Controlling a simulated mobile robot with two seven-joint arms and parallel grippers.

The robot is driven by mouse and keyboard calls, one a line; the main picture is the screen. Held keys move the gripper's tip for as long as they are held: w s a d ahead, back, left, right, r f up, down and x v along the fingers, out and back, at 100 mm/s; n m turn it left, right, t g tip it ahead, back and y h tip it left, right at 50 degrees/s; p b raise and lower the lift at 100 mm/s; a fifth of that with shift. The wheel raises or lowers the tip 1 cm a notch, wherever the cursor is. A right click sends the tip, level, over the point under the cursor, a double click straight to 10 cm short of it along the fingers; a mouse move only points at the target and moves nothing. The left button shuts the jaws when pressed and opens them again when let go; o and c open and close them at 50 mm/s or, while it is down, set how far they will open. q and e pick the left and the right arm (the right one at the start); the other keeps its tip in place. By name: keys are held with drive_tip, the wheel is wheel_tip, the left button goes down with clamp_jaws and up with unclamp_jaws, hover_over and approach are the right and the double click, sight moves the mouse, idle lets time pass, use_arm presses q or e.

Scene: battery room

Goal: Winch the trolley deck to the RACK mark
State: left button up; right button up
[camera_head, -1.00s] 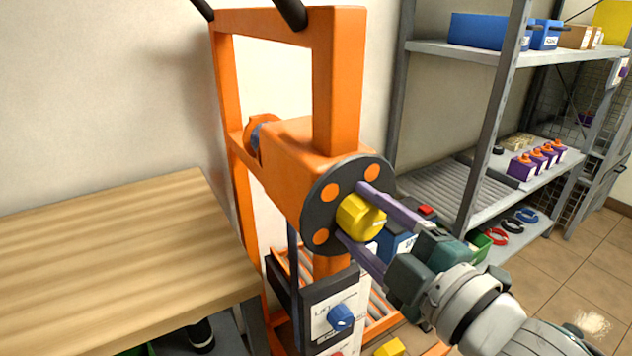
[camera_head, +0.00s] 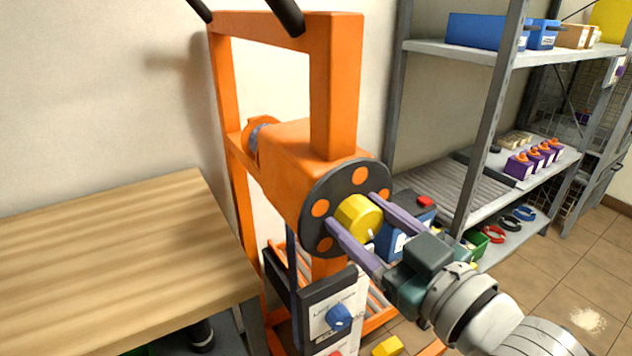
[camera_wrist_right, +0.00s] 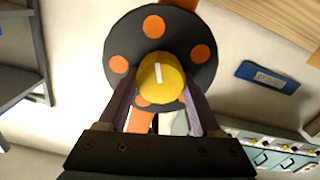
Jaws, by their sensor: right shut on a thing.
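The trolley is an orange upright frame (camera_head: 335,80) with a winch head. A dark disc with orange dots (camera_head: 320,237) sits on its near end, with a yellow hub knob (camera_head: 353,216) at its centre. My right gripper (camera_head: 362,216) is shut on the knob, one purple finger on each side. The right wrist view also shows the knob (camera_wrist_right: 160,80), with a white line, between the fingers. A blue battery (camera_head: 395,238) with a red cap shows behind the fingers, partly hidden. The deck under it and the RACK mark cannot be made out. My left gripper is out of view.
A wooden bench (camera_head: 110,265) stands at the left. A panel with a blue dial (camera_head: 338,317) is below the disc. A yellow block (camera_head: 388,346) is low in front.

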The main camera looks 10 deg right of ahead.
drive_tip(key=m, duration=0.4)
drive_tip(key=shift+d+m, duration=0.1)
drive_tip(key=shift+m, duration=0.2)
drive_tip(key=shift+w+d+m+b, duration=0.1)
drive_tip(key=shift+m+b, duration=0.25)
drive_tip(key=shift+m, duration=1.65)
drive_tip(key=o, duration=1.4)
drive_tip(key=v, duration=1)
drive_tip(key=shift+p, duration=0.35)
